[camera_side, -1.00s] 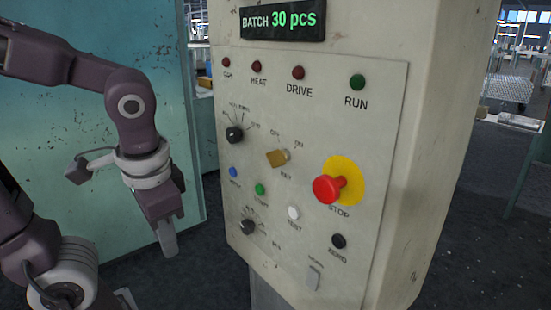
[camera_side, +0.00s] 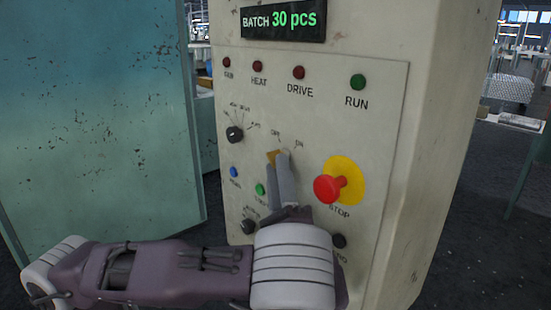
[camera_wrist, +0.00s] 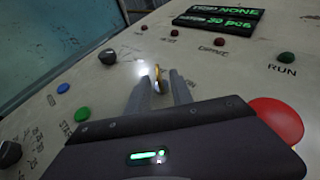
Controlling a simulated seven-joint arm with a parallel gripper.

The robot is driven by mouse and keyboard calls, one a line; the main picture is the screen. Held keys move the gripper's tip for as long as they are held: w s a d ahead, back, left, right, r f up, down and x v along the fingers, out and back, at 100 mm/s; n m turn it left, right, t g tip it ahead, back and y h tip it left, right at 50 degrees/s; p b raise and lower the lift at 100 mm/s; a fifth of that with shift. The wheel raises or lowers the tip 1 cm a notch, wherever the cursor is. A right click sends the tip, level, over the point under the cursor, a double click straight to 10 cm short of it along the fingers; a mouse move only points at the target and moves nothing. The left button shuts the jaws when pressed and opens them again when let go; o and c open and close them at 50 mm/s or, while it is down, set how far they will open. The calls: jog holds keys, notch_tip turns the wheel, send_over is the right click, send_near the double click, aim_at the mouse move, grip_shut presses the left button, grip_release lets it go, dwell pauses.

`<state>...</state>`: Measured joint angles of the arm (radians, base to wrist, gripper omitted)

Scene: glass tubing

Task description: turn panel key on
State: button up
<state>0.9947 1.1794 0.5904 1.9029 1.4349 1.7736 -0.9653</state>
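The brass panel key (camera_side: 273,156) sits in its lock on the beige panel, just below the OFF and ON labels; my fingers partly hide it. It also shows nearly edge-on in the wrist view (camera_wrist: 157,78). My gripper (camera_side: 278,168) reaches up to the key from below. In the wrist view my two fingers (camera_wrist: 158,85) stand apart, one on each side of the key, with a visible gap around it. Whether a finger touches the key is too small to tell.
The red STOP button (camera_side: 329,188) on its yellow disc is close to the right of my gripper. A black selector knob (camera_side: 235,134) and blue (camera_side: 234,172) and green (camera_side: 260,189) buttons are to the left. The RUN lamp (camera_side: 358,82) is dark green. A teal cabinet (camera_side: 95,120) stands at left.

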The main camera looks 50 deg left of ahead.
jog(key=x, duration=0.3)
jog(key=shift+a, duration=0.1)
grip_shut()
